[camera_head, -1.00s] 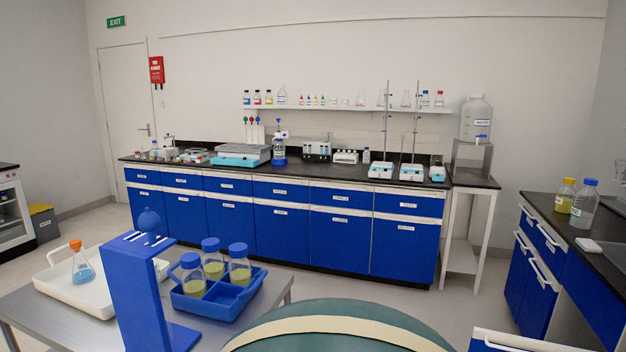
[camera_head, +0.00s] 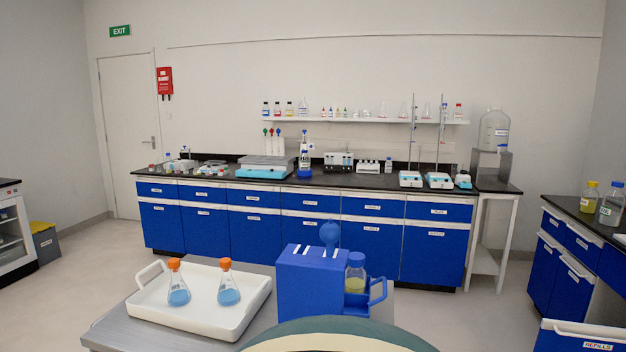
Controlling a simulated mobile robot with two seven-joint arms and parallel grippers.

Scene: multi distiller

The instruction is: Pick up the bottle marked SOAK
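I cannot read the word SOAK on any bottle. Two larger bottles stand on the right bench: a yellow-capped bottle with yellow liquid (camera_head: 590,197) and a blue-capped bottle with pale contents (camera_head: 611,204). A blue-capped bottle of yellowish liquid (camera_head: 355,273) sits in a blue carrier (camera_head: 378,291) on the near cart, partly hidden by a blue stand. Small bottles stand on the wall shelf at left (camera_head: 277,109) and right (camera_head: 459,112); their labels are too small to read. Neither of my grippers is in view.
The near cart (camera_head: 110,330) holds a white tray (camera_head: 248,308) with two orange-capped flasks (camera_head: 178,284) and the blue stand (camera_head: 308,282). A long black-topped bench (camera_head: 330,181) runs along the back wall. A rounded green and cream surface (camera_head: 340,335) fills the bottom edge.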

